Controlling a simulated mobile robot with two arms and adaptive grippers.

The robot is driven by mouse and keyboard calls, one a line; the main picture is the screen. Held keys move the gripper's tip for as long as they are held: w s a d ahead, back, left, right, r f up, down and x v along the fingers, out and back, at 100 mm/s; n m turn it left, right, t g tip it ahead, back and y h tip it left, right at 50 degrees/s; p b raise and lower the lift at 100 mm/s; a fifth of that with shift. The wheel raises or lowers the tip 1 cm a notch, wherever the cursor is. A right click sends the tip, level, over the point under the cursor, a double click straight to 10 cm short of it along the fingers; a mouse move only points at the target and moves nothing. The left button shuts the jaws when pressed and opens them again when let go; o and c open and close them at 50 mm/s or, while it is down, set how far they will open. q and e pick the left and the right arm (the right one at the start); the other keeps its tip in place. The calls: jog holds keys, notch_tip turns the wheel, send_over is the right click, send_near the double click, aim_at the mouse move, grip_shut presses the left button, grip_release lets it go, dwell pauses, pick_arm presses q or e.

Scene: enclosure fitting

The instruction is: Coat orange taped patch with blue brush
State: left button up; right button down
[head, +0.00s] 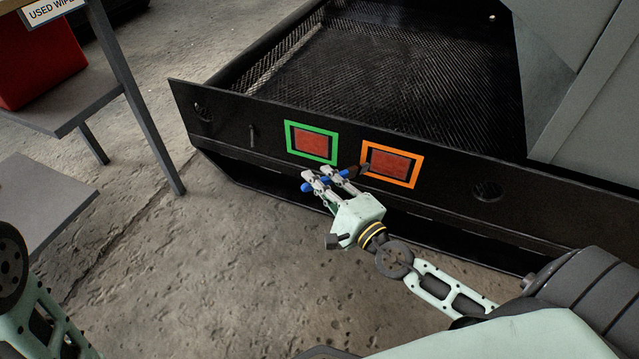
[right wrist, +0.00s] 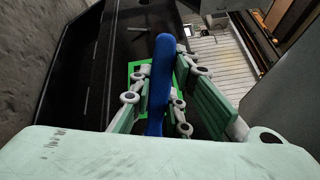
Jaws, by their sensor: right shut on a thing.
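The orange taped patch (head: 391,165) is a reddish-brown rectangle framed in orange tape on the black panel (head: 235,140). My right gripper (head: 319,176) is shut on the blue brush (head: 309,187), just in front of the panel, below and left of the orange patch. The brush's dark head points right, near the patch's lower left edge; I cannot tell whether it touches. In the right wrist view the blue handle (right wrist: 161,85) stands between the fingers. My left gripper is out of view; only part of my left arm shows.
A green taped patch (head: 311,142) lies left of the orange one, just above the gripper; its green frame shows in the right wrist view (right wrist: 140,70). A shelf stand (head: 80,100) with a red bin (head: 35,60) is at the left. Concrete floor (head: 220,270) in front is clear.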

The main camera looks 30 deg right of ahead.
jog(key=shift+w+d, duration=0.2)
jog(key=shift+s, duration=0.1)
